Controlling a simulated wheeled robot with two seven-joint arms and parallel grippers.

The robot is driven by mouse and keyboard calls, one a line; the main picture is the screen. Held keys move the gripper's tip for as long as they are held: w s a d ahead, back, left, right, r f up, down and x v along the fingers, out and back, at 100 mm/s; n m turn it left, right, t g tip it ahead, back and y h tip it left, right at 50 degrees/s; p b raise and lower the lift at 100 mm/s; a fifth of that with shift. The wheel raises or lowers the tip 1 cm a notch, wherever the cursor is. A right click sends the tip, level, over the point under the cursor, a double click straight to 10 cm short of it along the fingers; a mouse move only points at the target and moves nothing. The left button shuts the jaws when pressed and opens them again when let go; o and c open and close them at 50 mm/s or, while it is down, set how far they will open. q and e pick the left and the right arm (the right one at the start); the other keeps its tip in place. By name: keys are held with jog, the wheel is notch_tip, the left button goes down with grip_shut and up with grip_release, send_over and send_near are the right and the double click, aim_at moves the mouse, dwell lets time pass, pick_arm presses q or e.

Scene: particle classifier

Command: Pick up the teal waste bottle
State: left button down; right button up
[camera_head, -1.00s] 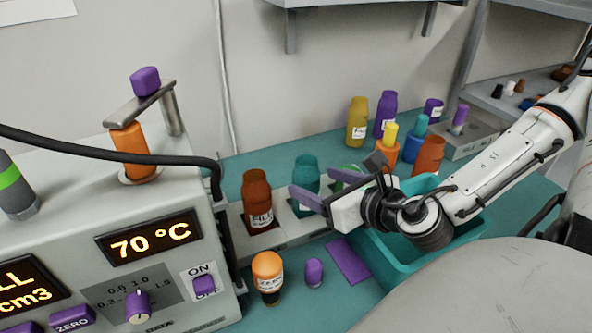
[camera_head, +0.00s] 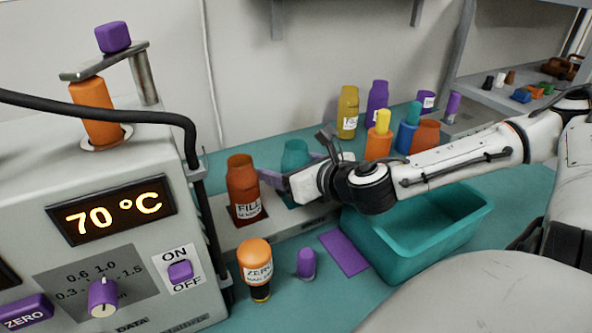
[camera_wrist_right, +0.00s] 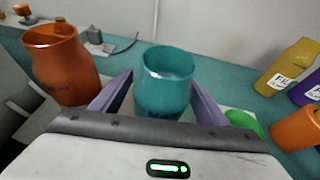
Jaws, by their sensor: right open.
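The teal waste bottle (camera_head: 295,158) stands upright on the pale rack beside the machine, partly hidden behind my right gripper in the head view. In the right wrist view the open-topped teal bottle (camera_wrist_right: 164,84) stands between the two purple fingers. My right gripper (camera_head: 290,170) is open, with one finger on each side of the bottle; it also shows in the wrist view (camera_wrist_right: 158,95). I cannot tell whether the fingers touch the bottle. My left gripper is not in view.
An orange-brown FILL bottle (camera_head: 243,187) stands just left of the teal bottle. A teal bin (camera_head: 440,262) sits below my right arm. A ZERO bottle (camera_head: 257,268) and a purple cap (camera_head: 306,263) stand in front. The machine (camera_head: 150,220) fills the left.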

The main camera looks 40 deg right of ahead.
jog(key=shift+r, duration=0.1)
jog(key=c, duration=1.4)
